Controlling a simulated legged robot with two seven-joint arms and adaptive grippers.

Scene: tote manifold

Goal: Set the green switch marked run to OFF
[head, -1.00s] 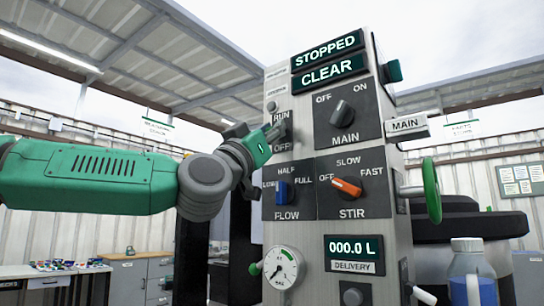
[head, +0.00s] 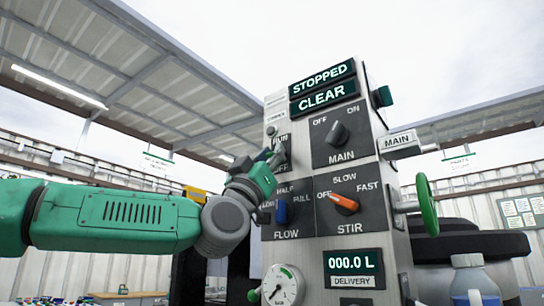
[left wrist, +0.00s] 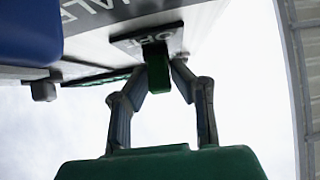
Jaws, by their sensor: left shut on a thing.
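The switch panel marked RUN and OFF (head: 281,140) is at the upper left of the grey control column in the head view. My left gripper (head: 277,157) reaches it from the lower left, tilted upward, and covers the switch lever. In the left wrist view the green switch (left wrist: 157,68) stands out from its dark plate with the OFF marking behind it. The fingers of my left gripper (left wrist: 166,78) are closed around it from both sides. The lever's exact position between RUN and OFF cannot be told. My right gripper is not in view.
Close by are the black MAIN knob (head: 338,133), the blue FLOW knob (head: 282,211) and the orange STIR knob (head: 344,203). Displays read STOPPED (head: 322,77) and CLEAR (head: 324,97). A green handwheel (head: 427,208) juts out at the column's right.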

